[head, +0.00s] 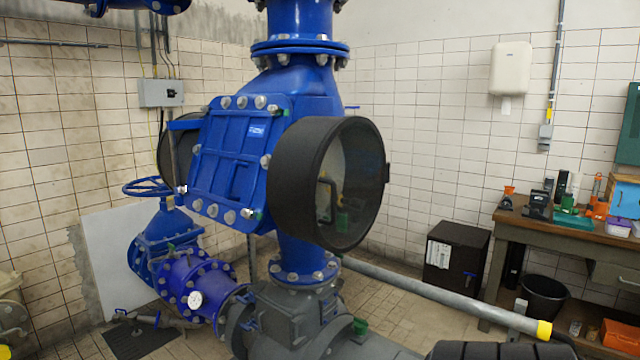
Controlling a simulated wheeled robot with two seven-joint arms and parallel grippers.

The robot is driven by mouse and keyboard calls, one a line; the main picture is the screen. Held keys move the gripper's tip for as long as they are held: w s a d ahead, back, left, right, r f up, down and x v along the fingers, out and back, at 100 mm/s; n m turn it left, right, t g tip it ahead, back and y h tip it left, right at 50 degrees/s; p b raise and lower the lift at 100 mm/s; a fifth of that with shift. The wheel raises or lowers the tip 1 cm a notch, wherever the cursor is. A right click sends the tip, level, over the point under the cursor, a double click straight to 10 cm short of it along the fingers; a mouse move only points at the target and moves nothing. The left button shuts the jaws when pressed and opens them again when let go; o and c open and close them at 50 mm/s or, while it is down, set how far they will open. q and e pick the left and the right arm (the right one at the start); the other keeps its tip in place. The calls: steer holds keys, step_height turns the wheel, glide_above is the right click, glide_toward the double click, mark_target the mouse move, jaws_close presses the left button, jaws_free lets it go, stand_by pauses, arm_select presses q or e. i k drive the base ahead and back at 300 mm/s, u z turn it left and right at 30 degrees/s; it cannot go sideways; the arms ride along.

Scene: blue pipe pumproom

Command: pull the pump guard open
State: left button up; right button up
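The thing that looks most like the pump guard is a wide black round housing (295,165) on the right side of the blue valve body. A clear round pane (350,185) fills its front. A small dark tab (387,172) sticks out at its right rim. The pane looks closed against the housing. A second dark round part (172,150) is half hidden behind the blue body. Neither of my grippers is in view.
The blue body (240,150) and a grey pump casing (290,322) fill the middle. A grey pipe (440,295) with a yellow end runs low to the right. A workbench (570,232) with tools and a black cabinet (455,255) stand at the right.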

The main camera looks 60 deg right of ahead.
mark_target(385, 167)
steer(key=u, duration=0.5)
steer(key=i, duration=0.2)
steer(key=z, duration=2.85)
